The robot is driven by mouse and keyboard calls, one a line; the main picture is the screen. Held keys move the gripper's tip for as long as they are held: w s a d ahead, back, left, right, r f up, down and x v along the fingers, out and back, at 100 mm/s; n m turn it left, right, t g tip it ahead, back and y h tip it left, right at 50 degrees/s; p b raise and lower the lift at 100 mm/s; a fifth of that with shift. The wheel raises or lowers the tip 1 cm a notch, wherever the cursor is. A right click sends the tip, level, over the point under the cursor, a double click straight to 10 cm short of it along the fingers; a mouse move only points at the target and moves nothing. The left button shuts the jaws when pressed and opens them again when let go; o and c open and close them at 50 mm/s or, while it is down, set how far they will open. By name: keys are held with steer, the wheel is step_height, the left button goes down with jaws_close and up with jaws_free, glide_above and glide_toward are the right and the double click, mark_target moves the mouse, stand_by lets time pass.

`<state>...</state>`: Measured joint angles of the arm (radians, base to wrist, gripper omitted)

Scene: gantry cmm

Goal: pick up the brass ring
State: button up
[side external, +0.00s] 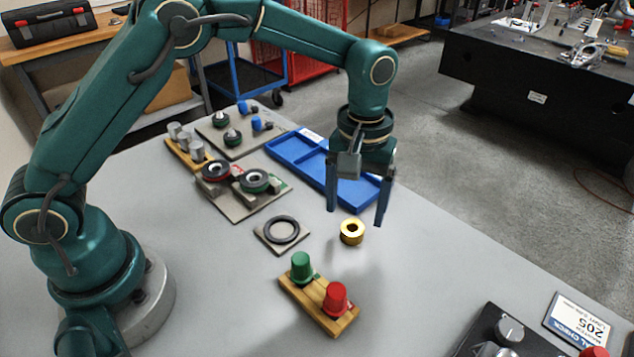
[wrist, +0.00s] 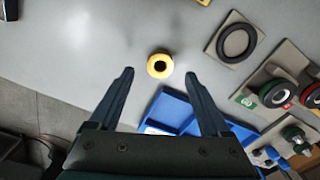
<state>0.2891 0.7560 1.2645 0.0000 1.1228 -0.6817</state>
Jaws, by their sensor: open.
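The brass ring (side external: 352,232) lies flat on the grey table, its dark hole facing up. In the wrist view the brass ring (wrist: 160,66) sits just beyond the fingertips, between their lines and near the middle. My gripper (side external: 356,218) points down with its fingers spread and empty. In the side view its fingertips are above the ring, one to each side, not touching it. In the wrist view my gripper (wrist: 160,74) also shows both fingers apart with nothing between them.
A blue divided tray (side external: 325,170) lies behind the gripper. A black ring on a square plate (side external: 282,231) is left of the brass ring. A wooden block with green and red knobs (side external: 318,302) stands in front. A control box (side external: 508,335) is front right. Table right of the ring is clear.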

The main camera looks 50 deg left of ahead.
mark_target(353, 223)
steer(key=shift+f, duration=2.2)
jaws_close()
